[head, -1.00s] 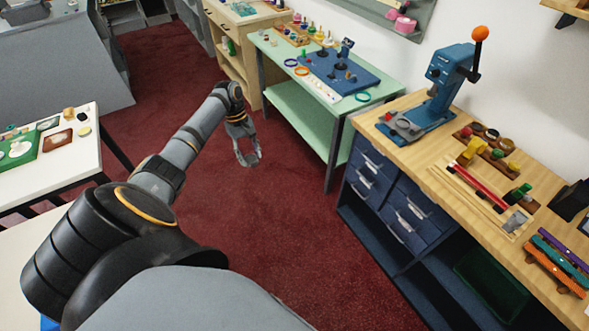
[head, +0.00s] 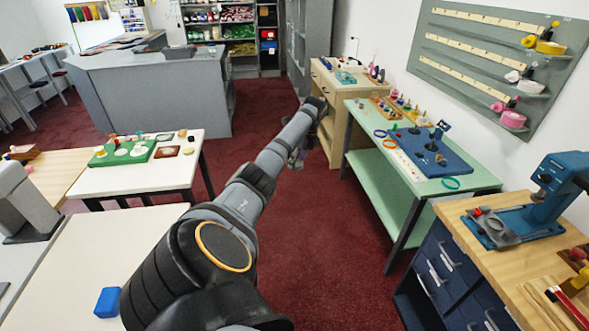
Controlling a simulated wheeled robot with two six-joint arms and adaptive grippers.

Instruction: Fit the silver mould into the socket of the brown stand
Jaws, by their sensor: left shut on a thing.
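My left gripper (head: 297,157) hangs over the red floor at the end of its outstretched arm, in the middle of the head view. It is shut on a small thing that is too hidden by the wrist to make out. I cannot pick out the silver mould for certain. A flat brown piece (head: 167,152) lies on the white table at left, beside a green board (head: 122,153) with pale round pieces. I cannot tell whether it is the brown stand or whether it has a socket. My right gripper is out of view.
A mint-green table (head: 374,165) with a blue board (head: 437,155) stands right of my arm. A wooden bench (head: 508,262) with a blue press (head: 560,190) is at near right. The white table (head: 110,182) is at left. Red carpet lies open between them.

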